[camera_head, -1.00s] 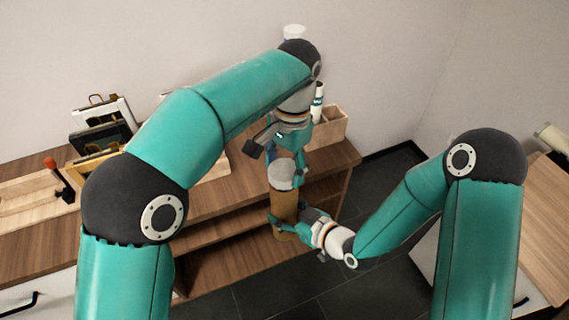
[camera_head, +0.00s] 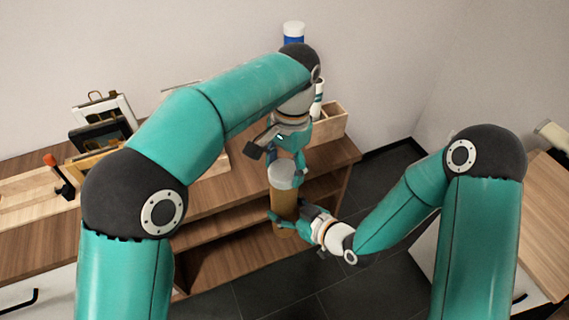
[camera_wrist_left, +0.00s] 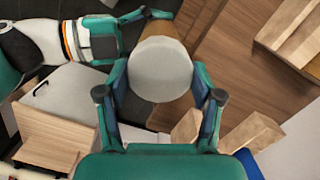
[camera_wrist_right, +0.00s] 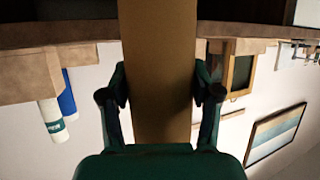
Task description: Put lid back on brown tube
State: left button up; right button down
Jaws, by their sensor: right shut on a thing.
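The brown tube (camera_head: 284,208) stands roughly upright in the air in front of the shelf. My right gripper (camera_head: 290,222) is shut around its lower part, and the tube (camera_wrist_right: 157,70) fills the space between the fingers in the right wrist view. The white lid (camera_head: 283,173) is at the tube's top end; I cannot tell whether it is fully seated. My left gripper (camera_head: 292,155) points down just above the lid. In the left wrist view, its fingers are spread on either side of the round lid (camera_wrist_left: 160,70), with narrow gaps showing.
The wooden shelf unit (camera_head: 225,205) is behind the tube. On it are a wooden box (camera_head: 331,121), a white bottle (camera_head: 317,100) and framed pieces (camera_head: 100,135) at the left. A blue and white bottle (camera_head: 293,33) shows behind my left arm. The floor (camera_head: 380,275) is clear.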

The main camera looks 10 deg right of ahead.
pick_arm(q)
jog(key=o, duration=0.5)
jog(key=shift+w+d+r, duration=0.15)
jog(key=shift+r, duration=1.7)
jog(key=shift+w+d+r, duration=0.15)
jog(key=shift+r, duration=1.65)
